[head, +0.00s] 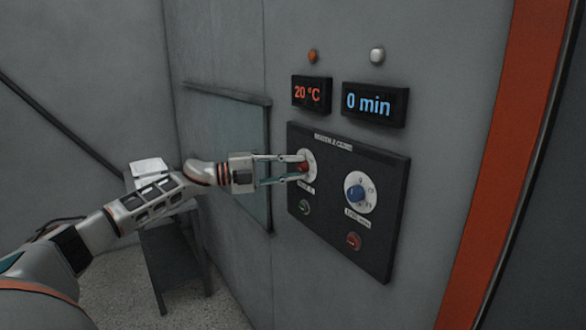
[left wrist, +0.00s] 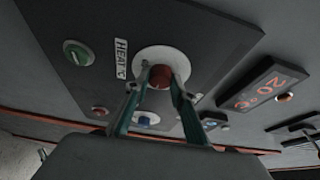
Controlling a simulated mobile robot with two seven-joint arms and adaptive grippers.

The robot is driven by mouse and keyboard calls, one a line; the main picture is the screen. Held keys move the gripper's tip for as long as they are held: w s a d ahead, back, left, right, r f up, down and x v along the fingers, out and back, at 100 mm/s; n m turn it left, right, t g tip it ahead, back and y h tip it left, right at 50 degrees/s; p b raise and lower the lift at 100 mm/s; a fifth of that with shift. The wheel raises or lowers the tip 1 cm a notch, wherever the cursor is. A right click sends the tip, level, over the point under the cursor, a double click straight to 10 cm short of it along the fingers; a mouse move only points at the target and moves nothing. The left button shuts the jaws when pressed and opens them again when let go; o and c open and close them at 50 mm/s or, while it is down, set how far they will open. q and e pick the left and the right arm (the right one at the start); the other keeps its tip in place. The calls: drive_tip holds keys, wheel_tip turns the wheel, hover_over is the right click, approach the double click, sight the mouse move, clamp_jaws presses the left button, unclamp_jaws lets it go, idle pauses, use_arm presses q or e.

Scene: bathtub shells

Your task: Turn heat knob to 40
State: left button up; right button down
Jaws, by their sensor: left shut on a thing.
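The heat knob (head: 303,166) is red on a white round dial, at the upper left of a dark control panel (head: 376,247). My left gripper (head: 303,165) reaches in from the left and is shut on this knob. In the left wrist view the red knob (left wrist: 161,76) sits between the two fingers of my left gripper (left wrist: 160,82), beside a "HEAT" label. The red temperature display (head: 309,94) above the panel reads 20 °C. The fingers hide part of the dial, and its marks cannot be read. My right gripper is not in view.
A blue knob (head: 355,193) on a white dial is to the right, under a blue display (head: 375,104) reading 0 min. Below are a grey-green button (head: 305,207) and a red button (head: 353,241). A small table (head: 166,226) with papers stands at the left.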

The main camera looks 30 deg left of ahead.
use_arm(q)
drive_tip(key=o, duration=1.1)
drive_tip(key=shift+s+a+f, duration=0.1)
drive_tip(key=shift+s+a, duration=0.25)
drive_tip(key=shift+a, duration=0.05)
drive_tip(key=v, duration=1.1)
drive_tip(key=shift+d, duration=0.1)
